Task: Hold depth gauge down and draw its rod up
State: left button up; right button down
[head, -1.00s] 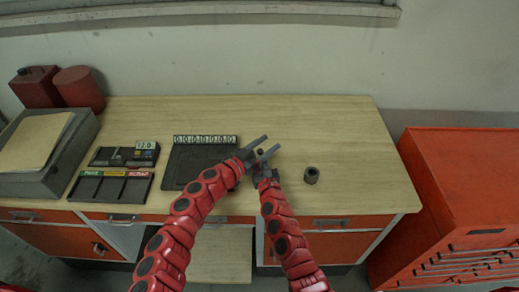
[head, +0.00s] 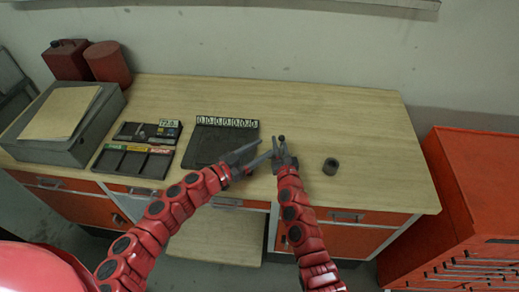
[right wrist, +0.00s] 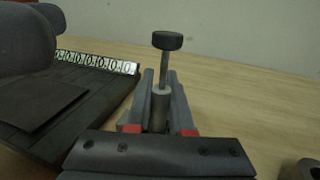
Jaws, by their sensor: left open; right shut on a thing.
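The depth gauge (right wrist: 160,104) stands upright in the right wrist view, a grey sleeve with a thin rod (right wrist: 165,72) rising out of it to a dark round knob (right wrist: 168,41). A length of rod is bare between sleeve and knob. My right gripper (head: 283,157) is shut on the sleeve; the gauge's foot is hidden. In the head view the knob (head: 282,138) shows just above the right fingers. My left gripper (head: 265,148) is open and empty, left of the gauge and apart from the knob. Part of it shows large at the upper left of the right wrist view (right wrist: 25,45).
A black plate with a row of white number tags (head: 227,122) lies left of the grippers. Further left are a compartment tray (head: 133,162) and a smaller tray (head: 146,131). A dark hollow cylinder (head: 330,166) stands to the right. The bench's back and right are clear.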

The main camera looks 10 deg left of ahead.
jog(key=c, duration=0.7)
grip_release()
